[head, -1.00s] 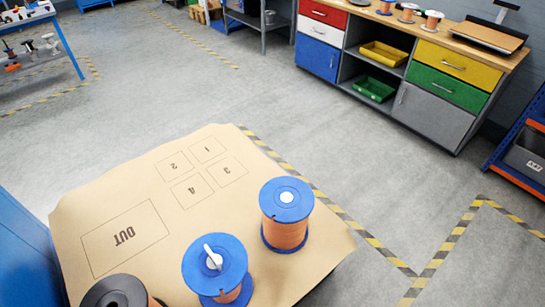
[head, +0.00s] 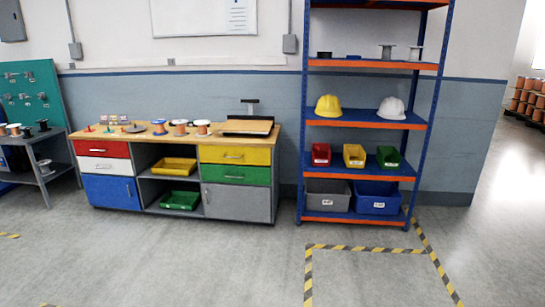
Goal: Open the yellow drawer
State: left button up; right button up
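The yellow drawer (head: 235,156) is the top right drawer of the workbench cabinet (head: 172,136) by the wall. It is closed, with a small metal handle on its front. The green drawer (head: 235,175) is directly below it, and a grey door (head: 236,202) is under that. The red drawer (head: 101,149) and white drawer (head: 105,165) are on the cabinet's left side, above a blue door (head: 111,192). Neither of my grippers shows in the head view.
A blue and orange shelf rack (head: 366,121) with hard hats and bins stands right of the cabinet. Spools and a scale (head: 248,127) are on the worktop. The grey floor in front is clear. Another table (head: 41,161) stands at the left.

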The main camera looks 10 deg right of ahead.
aim_at(258, 156)
jog(key=i+l, duration=0.35)
jog(key=l, duration=0.15)
jog(key=i+l, duration=0.7)
jog(key=l, duration=0.25)
jog(key=i+l, duration=0.15)
jog(key=i, duration=0.5)
jog(key=i+l, duration=0.1)
jog(key=i, duration=0.55)
jog(key=i+l, duration=0.15)
jog(key=i, duration=0.5)
